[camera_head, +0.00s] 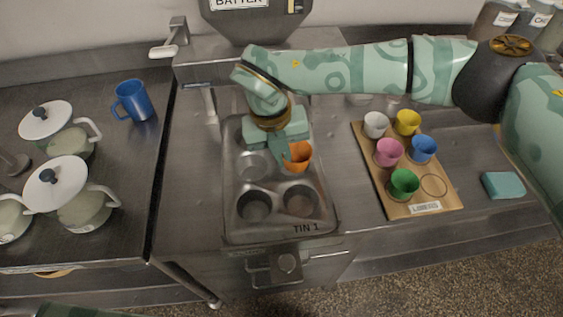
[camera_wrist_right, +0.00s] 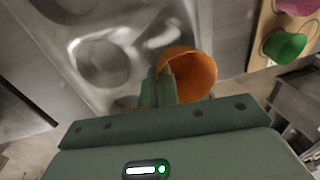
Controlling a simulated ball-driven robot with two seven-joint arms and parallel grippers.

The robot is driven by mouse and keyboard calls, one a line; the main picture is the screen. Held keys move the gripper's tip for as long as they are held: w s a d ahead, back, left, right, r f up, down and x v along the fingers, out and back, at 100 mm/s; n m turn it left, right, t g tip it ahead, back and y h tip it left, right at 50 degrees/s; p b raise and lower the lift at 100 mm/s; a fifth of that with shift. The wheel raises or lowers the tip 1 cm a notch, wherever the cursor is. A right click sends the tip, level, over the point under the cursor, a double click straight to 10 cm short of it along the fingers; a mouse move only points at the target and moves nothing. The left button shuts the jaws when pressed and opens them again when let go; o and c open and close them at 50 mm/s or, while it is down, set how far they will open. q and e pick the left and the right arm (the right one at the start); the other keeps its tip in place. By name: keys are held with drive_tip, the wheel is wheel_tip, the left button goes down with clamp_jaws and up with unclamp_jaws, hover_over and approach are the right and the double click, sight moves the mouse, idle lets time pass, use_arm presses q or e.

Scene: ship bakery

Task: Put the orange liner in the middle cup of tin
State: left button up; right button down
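The orange liner (camera_head: 299,155) is a small tapered cup. It is tilted, over the right side of the metal tin (camera_head: 276,224) labelled TIN 1, around its middle row. My right gripper (camera_head: 284,151) comes down over the tin's far part. In the right wrist view its fingers (camera_wrist_right: 160,88) are close together at the rim of the orange liner (camera_wrist_right: 192,72), pinching its wall. The liner and gripper hide the middle right cup and the far cups. I cannot tell whether the liner touches the tin. The visible tin cups look empty. My left gripper is out of view.
A wooden board (camera_head: 399,208) labelled LINERS holds white, yellow, pink, blue and green liners and one empty ring. A teal sponge (camera_head: 503,185) lies to its right. A blue mug (camera_head: 133,101) and lidded pots stand left. The batter dispenser (camera_head: 255,22) is behind the tin.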

sight(285, 173)
drive_tip(key=shift+w+a+f, duration=0.15)
drive_tip(key=shift+w+f, duration=0.4)
drive_tip(key=shift+f, duration=0.2)
wheel_tip(285, 173, down, 4)
drive_tip(key=shift+w+r+b, duration=0.1)
drive_tip(key=shift+r+b, duration=0.1)
drive_tip(key=shift+b, duration=0.2)
drive_tip(key=c, duration=1.6)
unclamp_jaws()
drive_tip(key=shift+c, duration=0.4)
drive_tip(key=shift+s, duration=0.2)
drive_tip(key=shift+c, duration=0.2)
drive_tip(key=shift+o, duration=0.4)
wheel_tip(285, 173, up, 11)
drive_tip(key=a+p, duration=0.1)
drive_tip(key=a, duration=0.1)
drive_tip(key=shift+w+a, duration=0.15)
drive_tip(key=shift+r, duration=0.55)
